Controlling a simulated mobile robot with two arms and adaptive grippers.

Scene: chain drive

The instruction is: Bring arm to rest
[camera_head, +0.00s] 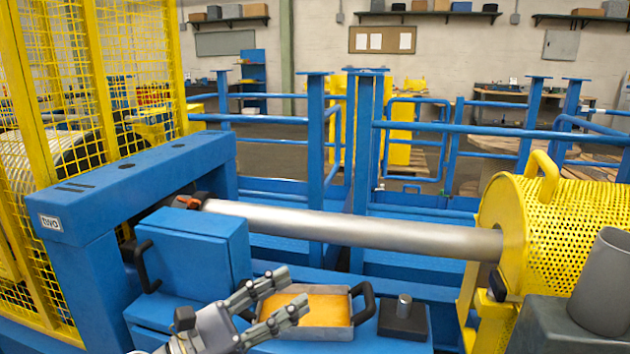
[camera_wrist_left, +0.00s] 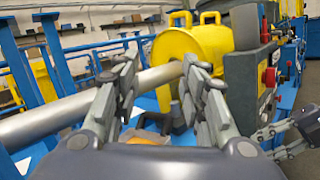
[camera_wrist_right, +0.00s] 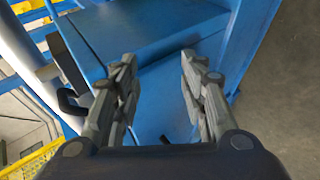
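My left gripper (camera_head: 281,302) is open and empty in the head view, low in the middle, in front of a tray with an orange-brown inside. In the left wrist view its two fingers (camera_wrist_left: 160,90) stand apart, with the grey shaft and yellow guard beyond them. My right gripper is outside the head view. In the right wrist view its fingers (camera_wrist_right: 158,85) are apart with nothing between them, and a blue cabinet (camera_wrist_right: 140,30) lies beyond. A grey gripper finger also shows at the right edge of the left wrist view.
A long grey shaft (camera_head: 360,232) runs from the blue frame (camera_head: 95,205) to the perforated yellow guard (camera_head: 560,225). The orange-brown tray (camera_head: 328,308) has dark handles. A dark block with a metal peg (camera_head: 403,316) stands right of it. A grey cylinder (camera_head: 600,285) stands at far right.

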